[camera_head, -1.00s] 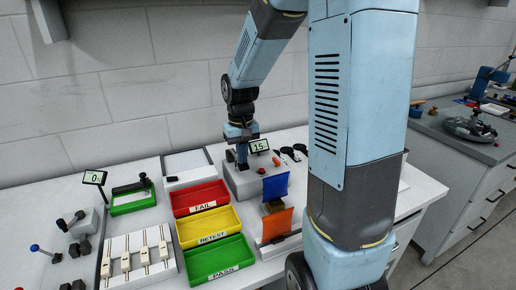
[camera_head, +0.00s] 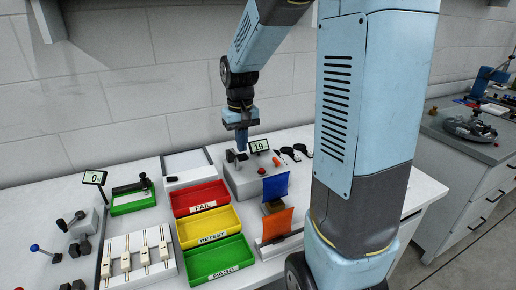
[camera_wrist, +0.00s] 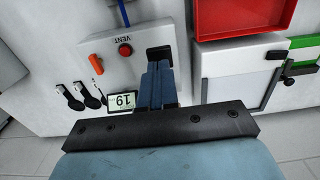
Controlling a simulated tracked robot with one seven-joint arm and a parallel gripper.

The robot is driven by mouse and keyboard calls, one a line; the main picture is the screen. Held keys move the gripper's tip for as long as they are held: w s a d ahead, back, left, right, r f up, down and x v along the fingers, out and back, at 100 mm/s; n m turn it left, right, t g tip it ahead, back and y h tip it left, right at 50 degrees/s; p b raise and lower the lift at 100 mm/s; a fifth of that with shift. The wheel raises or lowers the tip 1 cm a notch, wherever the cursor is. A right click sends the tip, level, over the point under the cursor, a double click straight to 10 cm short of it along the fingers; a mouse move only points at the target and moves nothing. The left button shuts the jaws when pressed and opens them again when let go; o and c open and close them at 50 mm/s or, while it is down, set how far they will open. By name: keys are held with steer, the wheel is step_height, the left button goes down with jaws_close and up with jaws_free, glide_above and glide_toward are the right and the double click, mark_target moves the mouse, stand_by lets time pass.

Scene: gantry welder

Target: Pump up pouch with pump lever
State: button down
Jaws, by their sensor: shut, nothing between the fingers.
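A grey pump box (camera_head: 245,185) stands on the bench, with a small display (camera_head: 259,145) reading 19. A black block (camera_wrist: 158,53), which looks like the pump lever, is on the box in the wrist view; a dark part (camera_head: 232,156) also shows beside my fingers in the head view. My gripper (camera_head: 243,148) is shut and empty, pointing down at the box. In the wrist view its fingertips (camera_wrist: 158,66) are right by the black block; I cannot tell if they touch. A blue panel (camera_head: 275,186) and an orange panel (camera_head: 277,224) stand in front; I cannot tell which is the pouch.
The box top has a red button (camera_wrist: 125,49) by the word VENT and an orange knob (camera_wrist: 96,64). Red FAIL (camera_head: 200,197), yellow RETEST (camera_head: 208,226) and green PASS (camera_head: 217,261) trays lie left. Several black round-ended parts (camera_wrist: 77,97) lie beside the box.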

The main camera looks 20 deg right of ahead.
mark_target(242, 155)
steer(key=shift+f, duration=0.15)
stand_by(2.0)
stand_by(0.4)
steer(key=shift+r, duration=0.2)
stand_by(1.7)
steer(key=shift+f, duration=0.1)
steer(key=shift+f, duration=2.65)
steer(key=shift+r, duration=2.75)
